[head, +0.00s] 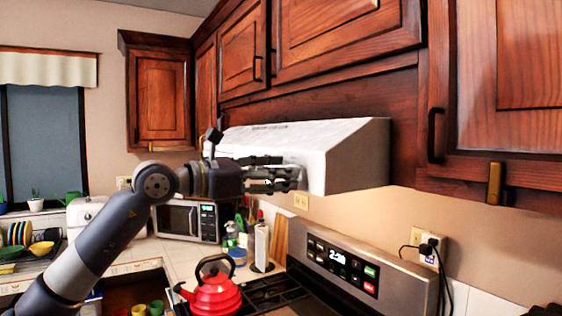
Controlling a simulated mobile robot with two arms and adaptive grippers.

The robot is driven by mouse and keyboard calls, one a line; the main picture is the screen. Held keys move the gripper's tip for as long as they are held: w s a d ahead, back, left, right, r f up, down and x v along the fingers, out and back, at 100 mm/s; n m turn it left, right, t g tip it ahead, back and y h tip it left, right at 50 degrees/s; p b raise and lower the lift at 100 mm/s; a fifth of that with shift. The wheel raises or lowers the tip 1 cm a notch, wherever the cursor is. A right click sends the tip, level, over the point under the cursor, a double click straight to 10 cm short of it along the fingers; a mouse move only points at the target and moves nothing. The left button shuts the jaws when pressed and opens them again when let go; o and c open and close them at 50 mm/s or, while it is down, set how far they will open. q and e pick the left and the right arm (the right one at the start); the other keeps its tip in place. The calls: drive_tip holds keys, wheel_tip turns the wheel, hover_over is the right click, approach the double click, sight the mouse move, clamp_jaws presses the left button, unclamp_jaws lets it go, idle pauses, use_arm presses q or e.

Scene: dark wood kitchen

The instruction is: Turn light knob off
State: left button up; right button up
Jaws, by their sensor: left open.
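A white range hood (345,150) hangs under the dark wood cabinets, above the stove. My left gripper (296,174) is at the hood's front face, with its fingers pointing right along it. It is open, and I see nothing held between its fingers. The light knob is not clearly visible; the gripper covers part of the hood's front. I cannot tell whether the fingers touch the hood. The wall below the hood at right looks lit.
A red kettle (213,292) stands on the stove (275,292) below. A microwave (188,220) and bottles stand on the back counter. An open drawer (138,291) holds cups. Cabinets (347,38) bound the space above.

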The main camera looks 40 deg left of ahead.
use_arm(q)
drive_tip(key=shift+w, duration=0.3)
drive_tip(key=c, duration=1)
drive_tip(key=shift+c, duration=0.2)
use_arm(e)
drive_tip(key=shift+w+r, duration=0.3)
drive_tip(key=shift+w, duration=0.05)
use_arm(q)
drive_tip(key=shift+a+n+b, duration=0.1)
drive_tip(key=shift+n+b, duration=2.95)
drive_tip(key=shift+n, duration=2.85)
use_arm(e)
wheel_tip(320, 180, down, 6)
drive_tip(key=shift+w, duration=0.25)
drive_tip(key=shift+f, duration=0.1)
